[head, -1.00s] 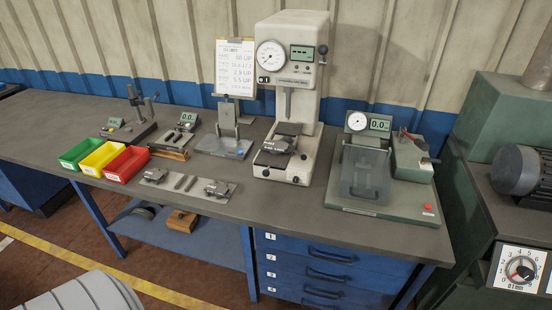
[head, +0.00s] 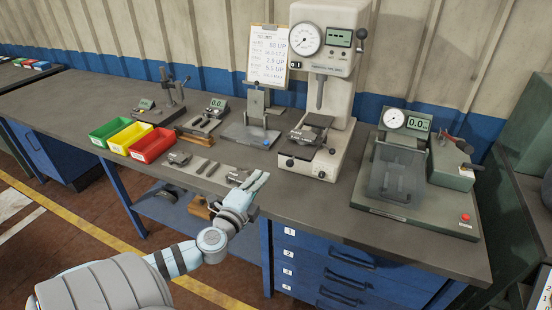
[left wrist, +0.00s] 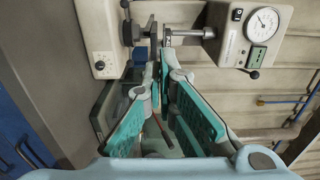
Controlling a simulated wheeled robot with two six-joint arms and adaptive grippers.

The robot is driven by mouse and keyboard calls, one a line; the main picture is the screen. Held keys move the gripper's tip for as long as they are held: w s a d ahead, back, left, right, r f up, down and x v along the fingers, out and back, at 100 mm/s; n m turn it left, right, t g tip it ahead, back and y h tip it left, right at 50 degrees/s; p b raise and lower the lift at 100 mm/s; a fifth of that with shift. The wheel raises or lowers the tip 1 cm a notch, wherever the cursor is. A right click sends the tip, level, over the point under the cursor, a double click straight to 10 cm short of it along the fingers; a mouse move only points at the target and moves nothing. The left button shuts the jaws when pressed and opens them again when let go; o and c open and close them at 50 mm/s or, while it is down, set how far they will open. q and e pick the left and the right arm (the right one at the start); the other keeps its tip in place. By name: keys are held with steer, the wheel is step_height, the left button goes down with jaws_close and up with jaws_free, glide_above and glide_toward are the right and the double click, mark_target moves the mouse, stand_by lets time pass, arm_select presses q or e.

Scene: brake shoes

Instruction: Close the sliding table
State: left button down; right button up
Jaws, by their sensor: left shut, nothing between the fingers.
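The press-type tester (head: 325,85) stands at the back of the bench, with a dial and a green display on its head. Its dark table (head: 305,136) sits low on the base under the spindle, with a dark brake shoe on or above it; how far the table is slid out I cannot tell. My left gripper (head: 258,181) is at the bench's front edge, left of and in front of the tester, apart from it. In the left wrist view the shut, empty fingertips (left wrist: 163,52) point toward the tester, whose spindle (left wrist: 186,34) shows sideways. My right gripper is not in view.
Green, yellow and red bins (head: 135,139) stand on the left, beside a plate with metal parts (head: 205,168). A glass-covered gauge (head: 398,172) stands on the right. A clipboard (head: 268,55) stands behind. Bare bench lies in front of the tester.

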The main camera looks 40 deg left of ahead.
arm_select(q)
steer(key=x, duration=1.1)
steer(key=shift+a+p, duration=0.15)
steer(key=shift+p, duration=0.25)
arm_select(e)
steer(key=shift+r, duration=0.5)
arm_select(q)
steer(key=shift+a+f, duration=0.1)
steer(key=shift+f, duration=0.05)
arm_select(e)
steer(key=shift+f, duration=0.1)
